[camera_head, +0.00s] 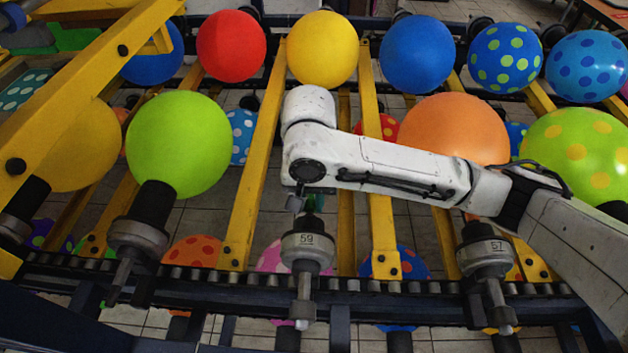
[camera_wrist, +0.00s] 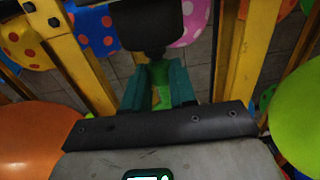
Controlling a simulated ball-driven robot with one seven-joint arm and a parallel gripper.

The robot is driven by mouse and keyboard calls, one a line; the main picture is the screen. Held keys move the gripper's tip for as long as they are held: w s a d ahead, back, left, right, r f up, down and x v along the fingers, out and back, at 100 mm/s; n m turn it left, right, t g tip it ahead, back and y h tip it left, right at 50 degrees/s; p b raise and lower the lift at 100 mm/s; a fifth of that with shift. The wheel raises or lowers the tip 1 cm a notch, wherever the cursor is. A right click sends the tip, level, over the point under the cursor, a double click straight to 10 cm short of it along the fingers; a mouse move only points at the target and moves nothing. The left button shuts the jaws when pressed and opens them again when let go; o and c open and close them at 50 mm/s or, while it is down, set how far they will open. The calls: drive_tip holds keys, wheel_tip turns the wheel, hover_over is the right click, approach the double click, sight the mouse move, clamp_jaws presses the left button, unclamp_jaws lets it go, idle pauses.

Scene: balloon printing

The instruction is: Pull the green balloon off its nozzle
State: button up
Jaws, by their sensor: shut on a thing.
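My gripper (camera_wrist: 158,88) shows in the wrist view as two teal fingers shut on a small limp green balloon (camera_wrist: 160,97). The black nozzle (camera_wrist: 150,22) is just beyond the fingertips, in the upper middle of that view. In the head view, my gripper is mostly hidden behind my arm, above the nozzle tagged 59 (camera_head: 307,252). A bit of green shows there above the nozzle. I cannot tell whether the limp balloon's neck is still around the nozzle. A full plain green balloon (camera_head: 178,145) stands on a nozzle to the left.
Nozzle 57 (camera_head: 486,252) is at the right, with an orange balloon (camera_head: 455,135) behind my arm. A green balloon with yellow dots (camera_head: 580,155) is at far right. Yellow bars (camera_head: 258,170) flank the nozzles. Red, yellow and blue balloons line the back.

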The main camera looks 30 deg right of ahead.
drive_tip(key=shift+w+r, duration=0.1)
wheel_tip(320, 180, up, 17)
drive_tip(key=p, duration=1.1)
drive_tip(key=shift+p, duration=0.4)
